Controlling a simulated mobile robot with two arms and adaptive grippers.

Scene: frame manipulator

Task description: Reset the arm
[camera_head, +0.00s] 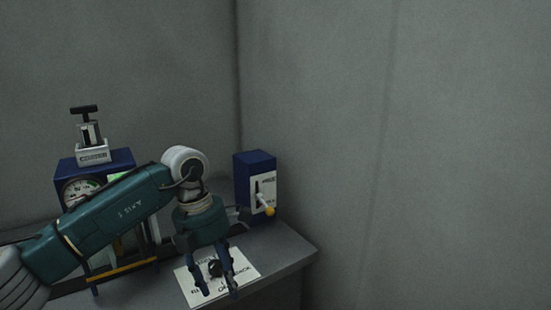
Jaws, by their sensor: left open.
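My left arm comes in from the left, teal with white joints. My left gripper (219,291) points down, open, over a white paper sheet (244,265) on the grey table (285,250). A small dark round thing (215,268) shows between its fingers; I cannot tell whether it is part of the gripper or lies on the sheet. The sheet bears black print, partly hidden by the gripper. My right gripper is not in view.
A blue box (255,180) with a yellow-tipped lever (268,209) stands at the table's back right. A blue device (118,158) with a gauge and a black T-handle (84,110) stands behind my arm, partly hidden. Grey walls close the corner.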

